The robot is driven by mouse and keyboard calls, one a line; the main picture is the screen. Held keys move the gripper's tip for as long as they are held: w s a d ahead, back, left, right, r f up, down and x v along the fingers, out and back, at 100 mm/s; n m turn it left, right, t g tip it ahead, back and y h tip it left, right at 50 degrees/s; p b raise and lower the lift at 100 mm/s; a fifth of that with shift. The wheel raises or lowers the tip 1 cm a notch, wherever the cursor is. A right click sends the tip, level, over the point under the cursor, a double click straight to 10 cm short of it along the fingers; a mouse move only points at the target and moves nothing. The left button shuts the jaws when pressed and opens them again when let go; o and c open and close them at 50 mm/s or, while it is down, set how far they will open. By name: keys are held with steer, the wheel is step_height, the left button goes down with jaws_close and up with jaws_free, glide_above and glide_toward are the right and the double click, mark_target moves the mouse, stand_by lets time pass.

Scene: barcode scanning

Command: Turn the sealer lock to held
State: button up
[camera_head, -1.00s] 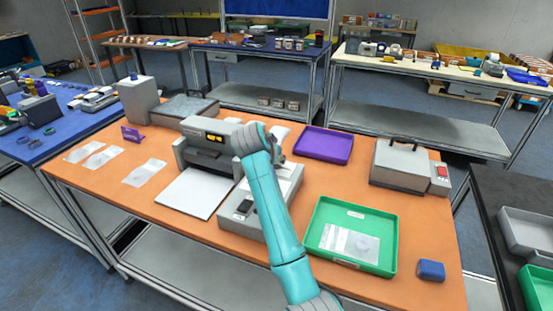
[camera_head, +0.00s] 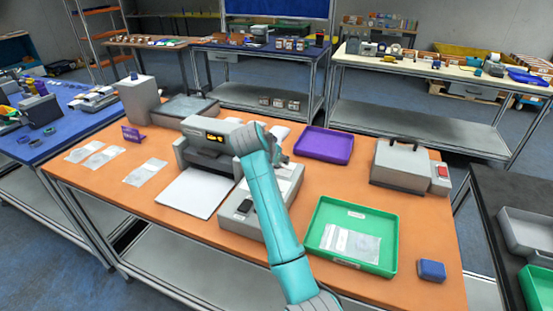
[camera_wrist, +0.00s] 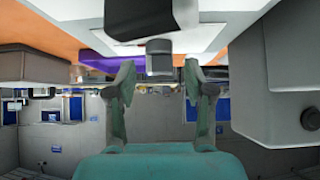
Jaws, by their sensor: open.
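A low grey machine with a pale top (camera_head: 285,190) and a black switch (camera_head: 244,207) stands mid-table, partly hidden by my arm; it seems to be the sealer. In the wrist view, a small grey block-like part (camera_wrist: 159,46), possibly the lock, sticks out beside a dark bar (camera_wrist: 137,18) on a pale surface. My gripper (camera_wrist: 159,72) is open, its two fingers apart, with the block just beyond the fingertips and roughly centred between them. I cannot tell whether they touch. In the head view my gripper is mostly hidden behind my wrist. The lock's setting is not readable.
A grey device with a lit display (camera_head: 214,137) stands close left of my wrist. A purple tray (camera_head: 324,143) lies behind, a green tray (camera_head: 312,238) at front right. A handled grey box (camera_head: 400,165) and blue block (camera_head: 431,270) are further right.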

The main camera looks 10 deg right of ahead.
steer(key=v, duration=1.1)
steer(key=shift+s+a+r, duration=0.15)
steer(key=shift+s+r, duration=0.1)
